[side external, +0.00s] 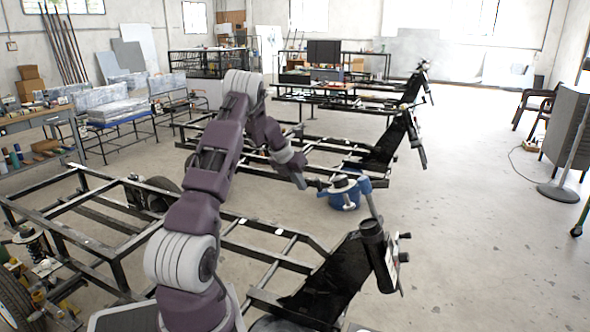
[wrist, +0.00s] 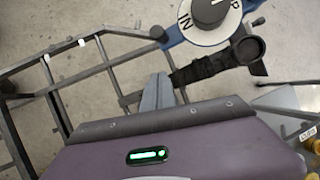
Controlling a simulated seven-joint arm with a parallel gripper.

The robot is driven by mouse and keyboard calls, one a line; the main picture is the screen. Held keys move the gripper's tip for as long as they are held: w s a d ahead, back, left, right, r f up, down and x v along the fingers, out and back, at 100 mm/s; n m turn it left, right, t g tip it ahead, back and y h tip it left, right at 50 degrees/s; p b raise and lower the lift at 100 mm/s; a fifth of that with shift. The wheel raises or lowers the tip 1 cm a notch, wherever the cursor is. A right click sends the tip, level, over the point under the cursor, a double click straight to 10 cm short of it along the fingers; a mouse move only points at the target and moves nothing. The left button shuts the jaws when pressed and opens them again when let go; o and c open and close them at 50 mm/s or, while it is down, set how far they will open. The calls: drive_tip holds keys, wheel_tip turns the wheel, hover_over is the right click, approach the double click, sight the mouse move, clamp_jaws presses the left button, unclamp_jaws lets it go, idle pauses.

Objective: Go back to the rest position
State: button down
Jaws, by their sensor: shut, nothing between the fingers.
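My gripper shows in the wrist view (wrist: 158,90) as grey fingers close together, with nothing between them. In the side external view my purple arm reaches over a black metal frame (side external: 110,262), and my gripper (side external: 300,182) points down and to the right. A blue device with a round white dial (side external: 345,192) is just to the right of my gripper in that view. In the wrist view the dial (wrist: 205,38) has a dark knob and the letters "IN", and it lies beyond my fingertips. I see no contact between it and my fingers.
A tilted black panel with a cylinder (side external: 372,240) rises at the frame's right end. More black frames (side external: 330,150) stand behind. A spring (side external: 36,243) and wheels are at the left. The concrete floor (side external: 480,240) at the right is mostly clear.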

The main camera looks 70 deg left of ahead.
drive_tip(key=v, duration=0.9)
drive_tip(key=w+d+r+m+h, duration=0.1)
drive_tip(key=w+d+r+m, duration=0.1)
drive_tip(key=d+r+m, duration=0.3)
drive_tip(key=w+d+r+m, duration=0.1)
drive_tip(key=w+d+m, duration=0.15)
drive_tip(key=d, duration=0.55)
drive_tip(key=w+d+r+m+h, duration=0.1)
drive_tip(key=d+r+m, duration=0.3)
drive_tip(key=d, duration=0.2)
drive_tip(key=s+d+r+m, duration=0.2)
drive_tip(key=d+m, duration=0.3)
drive_tip(key=d, duration=0.3)
drive_tip(key=s+d+r+m, duration=0.2)
drive_tip(key=d+m, duration=0.4)
drive_tip(key=d, duration=0.2)
drive_tip(key=s+d+f+m, duration=0.1)
drive_tip(key=s+d+m, duration=0.5)
drive_tip(key=s+m, duration=0.3)
drive_tip(key=s+d+f+m, duration=0.1)
drive_tip(key=s+d+m, duration=0.5)
drive_tip(key=s+m, duration=0.4)
drive_tip(key=shift+d+f+m, duration=0.3)
drive_tip(key=shift+d+m, duration=0.05)
drive_tip(key=shift+m, duration=0.5)
